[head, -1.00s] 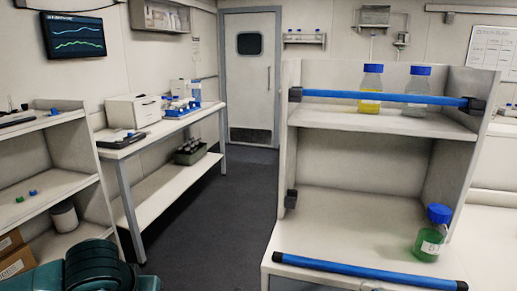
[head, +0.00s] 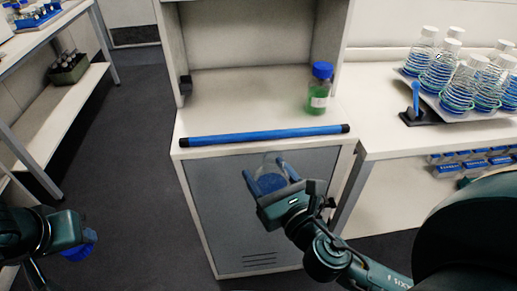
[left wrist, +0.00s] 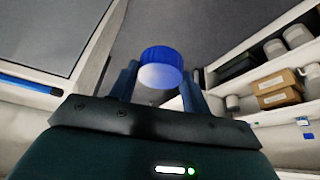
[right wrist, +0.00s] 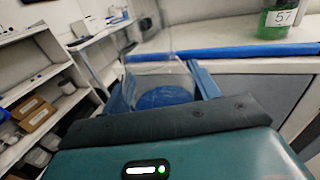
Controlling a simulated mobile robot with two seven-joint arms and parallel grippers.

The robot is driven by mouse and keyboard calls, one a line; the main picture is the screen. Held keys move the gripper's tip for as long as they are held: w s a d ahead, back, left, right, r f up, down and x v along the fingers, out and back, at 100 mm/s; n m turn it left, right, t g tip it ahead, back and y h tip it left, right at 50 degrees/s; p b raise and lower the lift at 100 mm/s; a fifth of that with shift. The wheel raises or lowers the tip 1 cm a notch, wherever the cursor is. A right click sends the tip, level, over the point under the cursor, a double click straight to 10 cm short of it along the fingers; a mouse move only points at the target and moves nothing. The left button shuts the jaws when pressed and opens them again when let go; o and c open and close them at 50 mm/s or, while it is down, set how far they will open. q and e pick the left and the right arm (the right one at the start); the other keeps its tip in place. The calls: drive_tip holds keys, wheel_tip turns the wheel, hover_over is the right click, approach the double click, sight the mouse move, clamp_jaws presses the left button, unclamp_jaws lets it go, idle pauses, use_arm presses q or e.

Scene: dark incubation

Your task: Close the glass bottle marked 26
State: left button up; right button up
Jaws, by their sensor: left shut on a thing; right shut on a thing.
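My right gripper (head: 268,184) is shut on a clear glass bottle (head: 270,161) in front of the shelf cabinet. The bottle has blue contents low down and no cap shows on it. It also shows in the right wrist view (right wrist: 160,72) between the fingers; no number is readable on it. My left gripper (head: 76,240), at the lower left of the head view, is shut on a blue screw cap (head: 80,250). In the left wrist view the cap (left wrist: 162,55) sits between the fingertips, its pale underside showing. Cap and bottle are far apart.
A capped bottle of green liquid (head: 319,92), marked 57 in the right wrist view (right wrist: 279,18), stands on the shelf behind a blue rail (head: 265,135). Several flasks (head: 465,80) stand on the right bench. Open floor (head: 130,150) lies left of the cabinet.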

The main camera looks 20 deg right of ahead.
drive_tip(key=w+a+r+n+g+y, duration=0.1)
drive_tip(key=w+a+n+g+y, duration=0.1)
drive_tip(key=a+n+g+y, duration=0.2)
drive_tip(key=a+n+y, duration=0.3)
drive_tip(key=a+y, duration=0.3)
drive_tip(key=a, duration=0.3)
drive_tip(key=shift+w, duration=0.15)
use_arm(q)
drive_tip(key=d+r, duration=0.8)
drive_tip(key=d, duration=0.4)
drive_tip(key=d+r+m, duration=0.1)
drive_tip(key=d+r, duration=0.7)
drive_tip(key=d, duration=0.5)
drive_tip(key=shift+w+d+r, duration=0.3)
drive_tip(key=shift+f, duration=0.1)
drive_tip(key=shift+f, duration=1.9)
drive_tip(key=shift+f, duration=0.1)
drive_tip(key=shift+f, duration=0.8)
